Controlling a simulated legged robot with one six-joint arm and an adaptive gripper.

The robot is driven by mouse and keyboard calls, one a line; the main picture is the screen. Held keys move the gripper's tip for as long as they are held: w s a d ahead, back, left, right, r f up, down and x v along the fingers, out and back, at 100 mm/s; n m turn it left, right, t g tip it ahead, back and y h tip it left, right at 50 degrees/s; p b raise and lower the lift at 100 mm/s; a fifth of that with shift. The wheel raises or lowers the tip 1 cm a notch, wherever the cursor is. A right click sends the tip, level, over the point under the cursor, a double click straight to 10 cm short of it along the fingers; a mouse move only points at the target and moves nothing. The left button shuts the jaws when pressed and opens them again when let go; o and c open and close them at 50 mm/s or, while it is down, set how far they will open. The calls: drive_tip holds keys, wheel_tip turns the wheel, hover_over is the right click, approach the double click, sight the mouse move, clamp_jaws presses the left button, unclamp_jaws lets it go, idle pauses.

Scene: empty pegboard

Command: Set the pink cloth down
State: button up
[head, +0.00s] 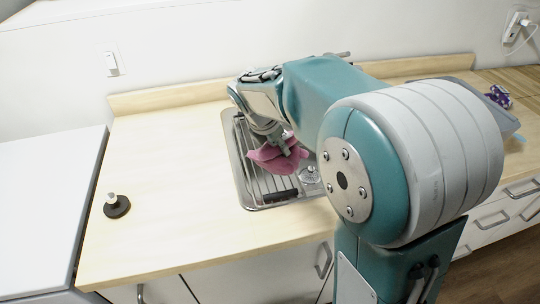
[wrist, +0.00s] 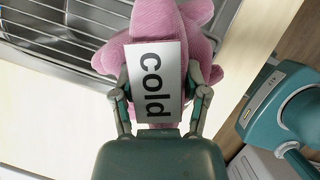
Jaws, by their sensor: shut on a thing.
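The pink cloth (head: 272,157) hangs bunched from my gripper (head: 284,143) above the metal sink unit (head: 246,178) with its ribbed drainer. In the wrist view the cloth (wrist: 168,22) fills the space beyond and between the fingers of my gripper (wrist: 162,80), which is shut on it. A white card (wrist: 155,82) reading "cold" lies in front of the cloth between the fingers and hides part of it. I cannot tell what the card is fixed to. I cannot tell whether the cloth's lower edge touches the drainer.
The wooden counter (head: 170,165) is mostly bare left of the sink. A dark round object with a light knob (head: 116,205) stands near its left end. A purple item (head: 499,96) lies at the far right. A wall switch (head: 112,63) is behind. My arm hides the counter's middle right.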

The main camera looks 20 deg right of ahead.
drive_tip(key=w+f, duration=0.1)
drive_tip(key=w+a+f, duration=0.1)
drive_tip(key=f, duration=0.1)
drive_tip(key=shift+w+a+f, duration=0.1)
drive_tip(key=shift+w+f, duration=0.05)
drive_tip(key=shift+w, duration=0.1)
drive_tip(key=shift+f, duration=1.6)
drive_tip(key=o, duration=1.3)
